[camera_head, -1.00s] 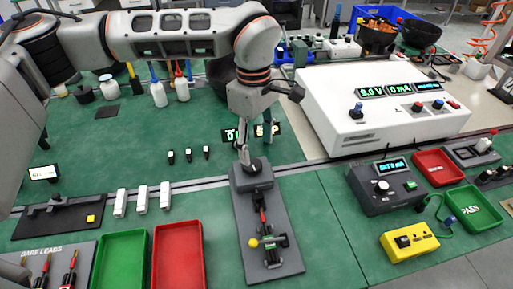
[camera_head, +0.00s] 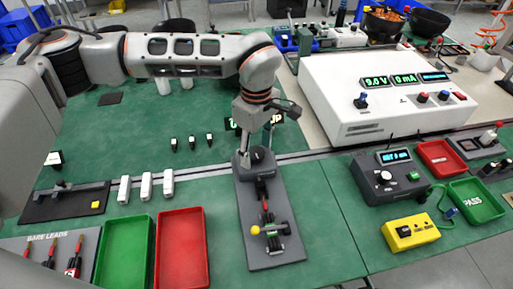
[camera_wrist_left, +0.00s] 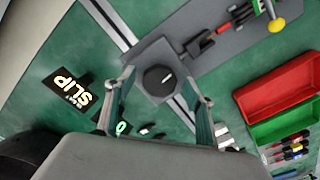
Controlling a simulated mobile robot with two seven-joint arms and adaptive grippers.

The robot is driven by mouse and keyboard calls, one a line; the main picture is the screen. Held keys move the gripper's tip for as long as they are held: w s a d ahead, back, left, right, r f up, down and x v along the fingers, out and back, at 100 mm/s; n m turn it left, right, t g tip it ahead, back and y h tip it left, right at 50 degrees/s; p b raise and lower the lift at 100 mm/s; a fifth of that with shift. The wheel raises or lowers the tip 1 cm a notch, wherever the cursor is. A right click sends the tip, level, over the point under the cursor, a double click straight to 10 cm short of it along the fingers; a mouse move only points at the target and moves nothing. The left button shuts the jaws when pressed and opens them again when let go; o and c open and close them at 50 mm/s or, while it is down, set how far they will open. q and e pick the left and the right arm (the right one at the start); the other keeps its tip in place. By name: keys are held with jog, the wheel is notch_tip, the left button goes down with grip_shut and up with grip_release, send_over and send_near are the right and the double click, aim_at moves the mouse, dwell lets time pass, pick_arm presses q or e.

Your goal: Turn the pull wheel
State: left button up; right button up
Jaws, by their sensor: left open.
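The black round pull wheel (camera_head: 257,156) sits on top of the grey block at the far end of a long grey fixture plate (camera_head: 276,246). It also shows from above in the left wrist view (camera_wrist_left: 159,80), with a small pale mark on its face. My left gripper (camera_head: 255,148) points down over it. In the left wrist view the open fingers (camera_wrist_left: 159,86) stand on either side of the wheel; I cannot tell whether they touch it. A red lead (camera_head: 262,192) lies along the plate towards a clamp with a yellow ball (camera_head: 255,230). My right gripper is not in view.
A green tray (camera_head: 123,252) and a red tray (camera_head: 182,250) stand left of the fixture. A lit SLIP sign (camera_wrist_left: 72,92) is near the wheel. A white power supply (camera_head: 345,112) stands behind to the right.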

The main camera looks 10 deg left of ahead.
pick_arm(q)
jog(key=c, duration=1.1)
